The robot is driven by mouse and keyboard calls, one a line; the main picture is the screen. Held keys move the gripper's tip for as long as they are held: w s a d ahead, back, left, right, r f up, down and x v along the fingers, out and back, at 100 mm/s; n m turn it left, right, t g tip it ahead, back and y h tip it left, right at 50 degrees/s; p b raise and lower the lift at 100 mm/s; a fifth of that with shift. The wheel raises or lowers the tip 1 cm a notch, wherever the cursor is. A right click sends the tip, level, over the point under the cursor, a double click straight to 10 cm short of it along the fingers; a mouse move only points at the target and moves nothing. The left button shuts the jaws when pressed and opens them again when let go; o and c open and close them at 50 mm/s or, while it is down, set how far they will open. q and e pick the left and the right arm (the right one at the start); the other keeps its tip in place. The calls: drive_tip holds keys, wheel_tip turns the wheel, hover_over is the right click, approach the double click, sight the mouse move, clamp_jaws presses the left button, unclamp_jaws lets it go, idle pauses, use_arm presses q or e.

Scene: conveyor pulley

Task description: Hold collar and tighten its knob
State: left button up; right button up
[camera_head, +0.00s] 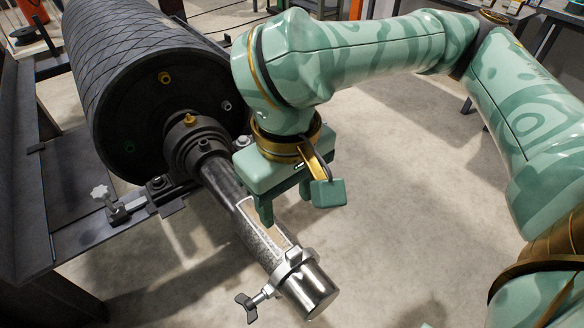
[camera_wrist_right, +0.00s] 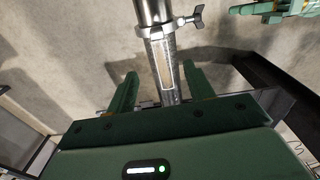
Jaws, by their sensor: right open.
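A silver clamp collar (camera_head: 295,258) sits around the steel shaft (camera_head: 226,185) near its free end. Its dark wing knob (camera_head: 249,304) sticks out on a screw to the lower left. In the right wrist view the collar (camera_wrist_right: 158,29) and knob (camera_wrist_right: 197,17) show at the top. My right gripper (camera_head: 266,218) is open over the shaft, between the pulley and the collar. In the wrist view its fingers (camera_wrist_right: 158,90) lie either side of the shaft, short of the collar. A green part, apparently my left gripper (camera_wrist_right: 272,10), is cut off at top right; its jaws are unclear.
The large black pulley drum (camera_head: 155,75) stands at upper left on a dark steel frame (camera_head: 20,215). A white star knob (camera_head: 100,192) sits on the frame's adjuster. The floor (camera_head: 400,200) right of the shaft is clear. Benches stand at the back right.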

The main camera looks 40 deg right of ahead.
sight(294, 251)
drive_tip(key=f, duration=1)
drive_tip(key=s+f, duration=0.1)
drive_tip(key=f, duration=0.4)
drive_tip(key=shift+d+f, duration=0.3)
drive_tip(key=shift+c, duration=0.3)
drive_tip(key=c, duration=0.7)
drive_tip(key=shift+c, duration=0.2)
drive_tip(key=shift+c, duration=1.2)
clamp_jaws()
